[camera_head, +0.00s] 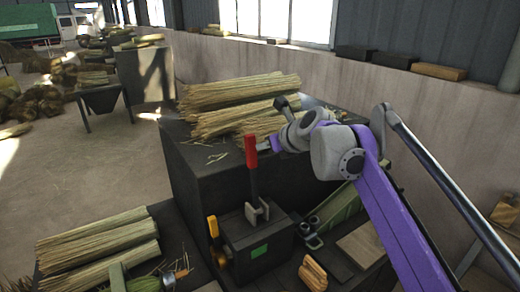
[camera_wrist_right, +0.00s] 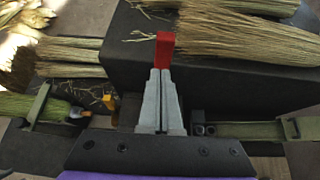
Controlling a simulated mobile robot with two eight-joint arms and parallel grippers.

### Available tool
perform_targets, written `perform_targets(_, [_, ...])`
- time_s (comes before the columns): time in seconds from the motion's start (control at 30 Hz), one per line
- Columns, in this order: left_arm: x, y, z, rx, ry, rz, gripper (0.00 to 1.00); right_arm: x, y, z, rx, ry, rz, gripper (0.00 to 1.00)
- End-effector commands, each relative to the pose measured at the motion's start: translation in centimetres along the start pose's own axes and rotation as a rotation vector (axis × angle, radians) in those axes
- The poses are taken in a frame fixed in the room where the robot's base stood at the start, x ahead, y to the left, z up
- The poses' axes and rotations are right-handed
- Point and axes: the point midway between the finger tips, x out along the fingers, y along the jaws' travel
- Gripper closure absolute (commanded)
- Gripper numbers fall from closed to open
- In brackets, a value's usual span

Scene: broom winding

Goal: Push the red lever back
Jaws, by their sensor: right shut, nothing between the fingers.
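The red lever (camera_head: 251,152) stands upright on a dark box-shaped machine (camera_head: 262,238) in the head view. Its red grip rises above a dark shaft. My right gripper (camera_head: 268,144) is shut and empty, with its tips close to the right side of the red grip. In the right wrist view the shut fingers (camera_wrist_right: 161,85) point at the red grip (camera_wrist_right: 165,48), which shows just past the tips. I cannot tell whether they touch. The lower lever is hidden behind the fingers there. My left gripper is not in view.
A dark block (camera_head: 200,170) behind the lever carries bundles of straw (camera_head: 240,92). A yellow-handled lever (camera_head: 213,228) stands at the machine's left. More straw bundles (camera_head: 100,240) lie at lower left. A wooden board (camera_head: 362,246) lies at right.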

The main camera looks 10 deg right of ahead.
Motion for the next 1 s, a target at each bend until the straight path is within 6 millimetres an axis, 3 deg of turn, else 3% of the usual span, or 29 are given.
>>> perform_targets(0.2, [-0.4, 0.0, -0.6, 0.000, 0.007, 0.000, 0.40, -3.2, 0.0, 4.1, 0.000, 0.002, -0.001, 1.00])
perform_targets(0.4, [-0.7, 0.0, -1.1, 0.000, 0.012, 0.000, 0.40, -4.9, 0.0, 6.1, 0.000, 0.003, -0.001, 1.00])
perform_targets(0.87, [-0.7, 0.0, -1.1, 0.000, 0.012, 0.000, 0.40, -5.3, 0.0, 6.5, -0.002, 0.005, -0.001, 1.00])
perform_targets(1.0, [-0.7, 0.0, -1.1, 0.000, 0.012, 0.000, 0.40, -5.4, 0.5, 5.2, -0.104, 0.024, 0.002, 1.00])
